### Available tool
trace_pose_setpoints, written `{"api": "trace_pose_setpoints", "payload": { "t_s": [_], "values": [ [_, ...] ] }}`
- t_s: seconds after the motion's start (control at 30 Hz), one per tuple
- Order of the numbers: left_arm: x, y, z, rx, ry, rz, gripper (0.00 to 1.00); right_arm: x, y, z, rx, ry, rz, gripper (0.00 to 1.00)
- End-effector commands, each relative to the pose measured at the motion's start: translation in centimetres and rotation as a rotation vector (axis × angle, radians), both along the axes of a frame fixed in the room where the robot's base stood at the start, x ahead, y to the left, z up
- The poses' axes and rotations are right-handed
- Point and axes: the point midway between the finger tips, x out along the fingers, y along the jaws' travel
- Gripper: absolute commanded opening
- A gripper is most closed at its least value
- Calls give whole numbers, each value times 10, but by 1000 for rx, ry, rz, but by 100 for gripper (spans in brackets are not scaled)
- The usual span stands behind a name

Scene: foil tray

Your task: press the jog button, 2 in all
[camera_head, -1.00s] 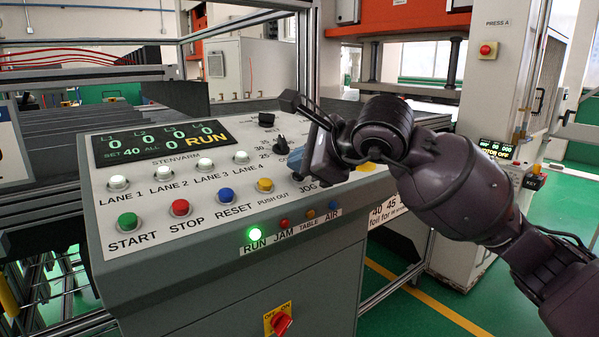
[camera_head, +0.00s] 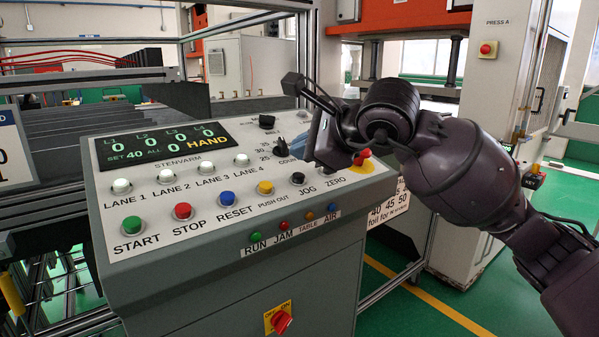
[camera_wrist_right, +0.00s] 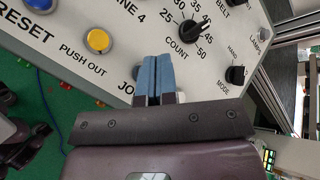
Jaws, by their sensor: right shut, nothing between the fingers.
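The black jog button (camera_head: 298,178) sits on the sloped control panel (camera_head: 215,208), right of the yellow push out button (camera_head: 265,187). Its JOG label is below it. My right gripper (camera_head: 301,148) is shut and empty, with blue fingertips above the panel, behind and above the jog button in the head view. In the right wrist view the shut fingers (camera_wrist_right: 153,62) cover the end of the JOG label and most or all of its button. The display (camera_head: 165,143) reads HAND, with zeros on the lane counters. My left gripper is not in view.
The black mode knob (camera_wrist_right: 236,75) and count dial (camera_wrist_right: 192,33) are beside the fingers. A red button on a yellow base (camera_head: 362,158) is at the panel's right end. Start (camera_head: 132,224), stop (camera_head: 183,211) and reset (camera_head: 227,199) buttons line the front.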

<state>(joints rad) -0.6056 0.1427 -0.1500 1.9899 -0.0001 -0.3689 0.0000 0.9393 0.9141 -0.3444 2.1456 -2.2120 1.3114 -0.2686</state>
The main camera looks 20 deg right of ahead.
Motion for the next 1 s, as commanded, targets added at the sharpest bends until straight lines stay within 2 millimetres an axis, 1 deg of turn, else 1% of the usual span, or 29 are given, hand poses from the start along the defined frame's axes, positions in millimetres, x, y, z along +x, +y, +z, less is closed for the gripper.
{"api": "trace_pose_setpoints", "payload": {
  "t_s": [0.03,0.3,0.4,1.0],
  "values": [
    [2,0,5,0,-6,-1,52,-2,-1,8,-1,-4,0,0],
    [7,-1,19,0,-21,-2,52,-8,-3,28,-1,-2,-1,0],
    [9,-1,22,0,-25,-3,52,-9,-3,32,-1,-1,-1,0],
    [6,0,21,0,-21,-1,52,-9,-3,32,-1,0,-1,0]
  ]
}}
